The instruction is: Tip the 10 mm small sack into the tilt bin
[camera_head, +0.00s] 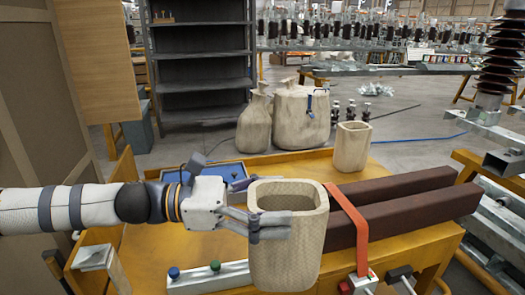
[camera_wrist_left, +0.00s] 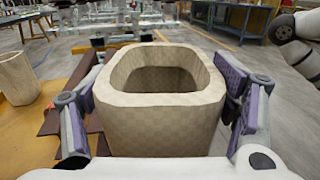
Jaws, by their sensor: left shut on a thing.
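A beige woven sack (camera_head: 288,240) with a wide open top stands upright in front of me. My left gripper (camera_head: 262,226) comes in from the left and is shut on this sack. In the left wrist view the two purple-padded fingers (camera_wrist_left: 160,112) press on opposite sides of the sack (camera_wrist_left: 155,130). The sack's inside bottom is in shade, so its contents cannot be told. A second, similar small sack (camera_head: 352,147) stands at the back of the bench, and no size label is readable on either. I cannot make out a tilt bin for certain. My right gripper is not in view.
The yellow bench (camera_head: 150,255) carries two dark red-brown beams (camera_head: 400,207) with an orange strap (camera_head: 352,222). A blue tray (camera_head: 215,172) and a grey block with blue and green knobs (camera_head: 210,278) lie left. Large tied sacks (camera_head: 300,118) stand behind the bench.

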